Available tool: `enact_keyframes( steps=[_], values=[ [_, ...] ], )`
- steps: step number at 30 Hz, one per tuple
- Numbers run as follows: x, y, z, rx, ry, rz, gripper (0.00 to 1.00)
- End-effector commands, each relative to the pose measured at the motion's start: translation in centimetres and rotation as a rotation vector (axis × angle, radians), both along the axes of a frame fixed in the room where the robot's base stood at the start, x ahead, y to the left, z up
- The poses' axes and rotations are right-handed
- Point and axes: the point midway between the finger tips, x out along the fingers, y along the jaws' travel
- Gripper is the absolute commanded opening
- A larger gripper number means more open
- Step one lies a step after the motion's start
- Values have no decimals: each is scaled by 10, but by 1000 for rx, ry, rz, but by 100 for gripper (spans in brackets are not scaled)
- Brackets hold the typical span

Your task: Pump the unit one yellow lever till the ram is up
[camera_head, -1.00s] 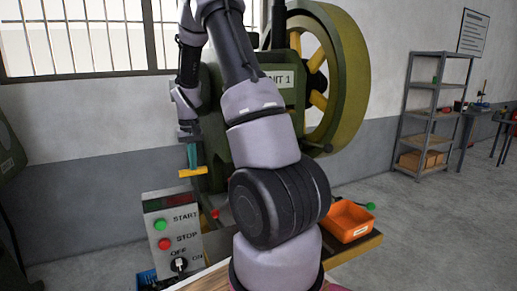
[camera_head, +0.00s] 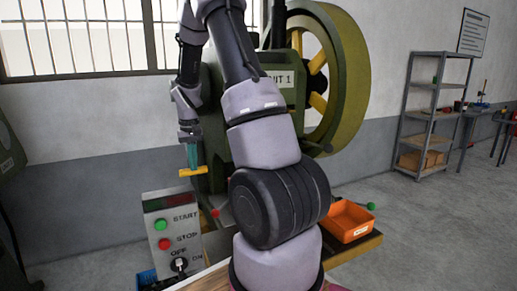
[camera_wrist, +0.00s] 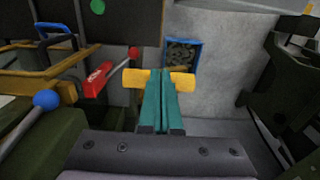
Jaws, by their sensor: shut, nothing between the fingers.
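My gripper (camera_head: 193,168) hangs in front of the green UNIT 1 machine (camera_head: 216,155), left of my arm. Its teal fingers are shut together with nothing between them; they also show in the wrist view (camera_wrist: 160,100). A yellow crosspiece (camera_wrist: 183,80) sticks out on both sides of the fingertips. I cannot tell whether it belongs to the fingers or lies behind them. A yellow bar (camera_wrist: 270,4) is cut by the top edge of the wrist view at right. I cannot tell whether it is the lever. My arm hides much of the machine, and I cannot make out the ram.
A START/STOP control box (camera_head: 171,232) stands below my gripper. An orange bin (camera_head: 349,221) sits to the right. The wrist view shows a red-knobbed lever (camera_wrist: 133,53), a blue-knobbed lever (camera_wrist: 46,99) and a blue crate (camera_wrist: 182,54). Grey shelves (camera_head: 435,115) stand far right.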

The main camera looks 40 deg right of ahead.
Motion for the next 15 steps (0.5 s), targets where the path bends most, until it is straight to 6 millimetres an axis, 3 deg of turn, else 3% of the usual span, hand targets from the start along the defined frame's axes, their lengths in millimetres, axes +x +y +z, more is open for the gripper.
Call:
enact_keyframes(
  steps=[9,15],
  values=[
    [-21,4,38,-1,-6,0,0],
    [-29,5,49,-2,-3,1,0]
  ],
)
